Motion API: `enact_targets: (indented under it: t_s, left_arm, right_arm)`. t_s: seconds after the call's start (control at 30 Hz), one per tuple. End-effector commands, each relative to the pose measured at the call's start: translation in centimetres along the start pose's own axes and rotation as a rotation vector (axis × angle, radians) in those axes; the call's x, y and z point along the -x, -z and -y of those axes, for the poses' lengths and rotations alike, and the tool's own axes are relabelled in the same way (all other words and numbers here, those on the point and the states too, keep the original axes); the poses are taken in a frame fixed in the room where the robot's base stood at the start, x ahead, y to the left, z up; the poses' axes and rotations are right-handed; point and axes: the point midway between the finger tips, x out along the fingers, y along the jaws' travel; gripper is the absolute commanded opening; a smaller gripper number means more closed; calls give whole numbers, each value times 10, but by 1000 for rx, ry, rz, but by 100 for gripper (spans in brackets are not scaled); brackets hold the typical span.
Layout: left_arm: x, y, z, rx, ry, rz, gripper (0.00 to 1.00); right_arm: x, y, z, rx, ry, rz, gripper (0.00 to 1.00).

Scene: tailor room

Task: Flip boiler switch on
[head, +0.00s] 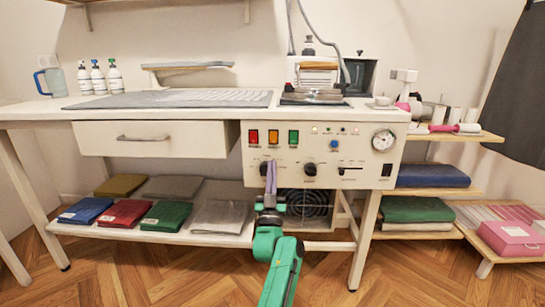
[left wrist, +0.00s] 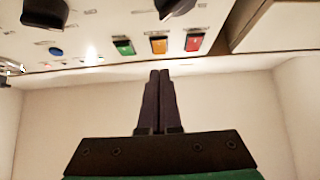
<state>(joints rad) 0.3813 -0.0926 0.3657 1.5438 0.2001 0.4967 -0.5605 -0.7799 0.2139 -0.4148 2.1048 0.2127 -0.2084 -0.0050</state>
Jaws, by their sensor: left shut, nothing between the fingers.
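The control panel (head: 322,157) under the table top has three lit rocker switches: red (head: 254,136), amber (head: 273,137) and green (head: 293,137). Their labels are too small to read, so I cannot tell which is the boiler's. In the left wrist view the red (left wrist: 194,42), amber (left wrist: 158,45) and green (left wrist: 123,47) switches appear in reversed order. My left gripper (head: 271,168) is shut and empty, fingers pointing up, below the switches and over the left knob's area. Its fingertips (left wrist: 160,73) show just short of the switch row in the wrist view. My right gripper is out of view.
The panel also has a black knob (head: 310,169), a blue button (head: 334,146), a slider (head: 351,168) and a gauge (head: 383,140). A drawer (head: 152,139) lies to the left. Folded cloths fill the lower shelf (head: 180,238). The floor in front is clear.

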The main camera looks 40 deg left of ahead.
Motion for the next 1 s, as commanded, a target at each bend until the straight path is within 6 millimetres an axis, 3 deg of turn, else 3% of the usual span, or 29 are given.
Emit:
enact_targets:
  t_s: [0.13,0.3,0.9,1.0]
  left_arm:
    - [32,-6,0,-1,-2,4,0]
    - [56,-10,0,0,0,1,0]
    - [61,-10,0,0,-1,0,0]
    - [71,-15,-10,12,-59,31,0]
  right_arm:
    - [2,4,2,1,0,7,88]
    - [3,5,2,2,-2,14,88]
    - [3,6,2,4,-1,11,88]
    - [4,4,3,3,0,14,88]
